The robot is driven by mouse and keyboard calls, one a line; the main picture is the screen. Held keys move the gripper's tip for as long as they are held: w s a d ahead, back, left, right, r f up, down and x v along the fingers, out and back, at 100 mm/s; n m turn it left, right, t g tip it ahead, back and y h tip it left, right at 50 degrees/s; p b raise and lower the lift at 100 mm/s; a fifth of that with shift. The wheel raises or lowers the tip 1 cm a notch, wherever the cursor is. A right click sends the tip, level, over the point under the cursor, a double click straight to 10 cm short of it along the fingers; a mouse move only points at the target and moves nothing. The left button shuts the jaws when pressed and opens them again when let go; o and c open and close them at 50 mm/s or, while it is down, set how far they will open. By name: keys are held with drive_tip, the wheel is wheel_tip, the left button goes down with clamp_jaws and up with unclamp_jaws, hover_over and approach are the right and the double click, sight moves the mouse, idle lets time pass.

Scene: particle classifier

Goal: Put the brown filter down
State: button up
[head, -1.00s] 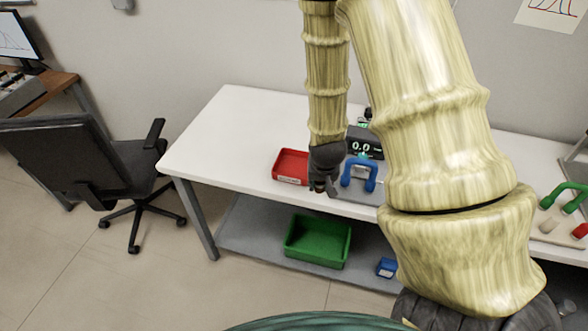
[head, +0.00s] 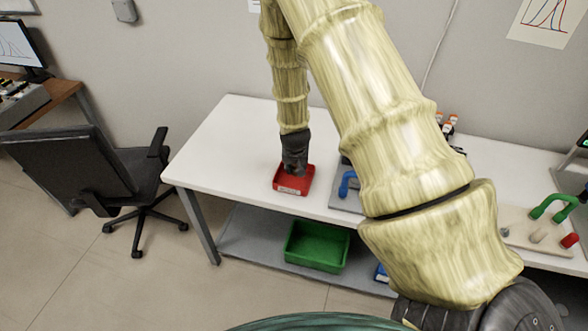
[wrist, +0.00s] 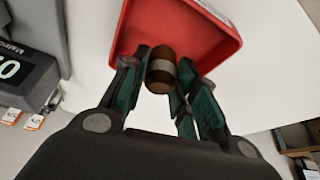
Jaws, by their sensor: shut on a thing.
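The brown filter (wrist: 161,68) is a small brown cylinder with a grey band. In the wrist view it sits between the fingers of my gripper (wrist: 165,85), which is shut on it. The filter appears over the red tray (wrist: 222,38); I cannot tell whether it touches the tray floor. In the head view my gripper (head: 296,170) is at the red tray (head: 292,190), its fingertips over the tray's inside. The filter is hidden there.
The tray stands on a white table (head: 225,150). A blue handle (head: 347,183) on a grey device is right of the tray. A green bin (head: 316,247) is on the lower shelf. A black chair (head: 75,170) stands left. The table left of the tray is clear.

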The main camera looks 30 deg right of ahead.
drive_tip(key=shift+w, duration=0.3)
drive_tip(key=shift+w+f+p, duration=0.1)
drive_tip(key=shift+f+p, duration=0.1)
drive_tip(key=shift+p, duration=0.2)
drive_tip(key=shift+f+p, duration=0.8)
drive_tip(key=shift+f, duration=0.8)
drive_tip(key=shift+f, duration=0.1)
drive_tip(key=o, duration=1)
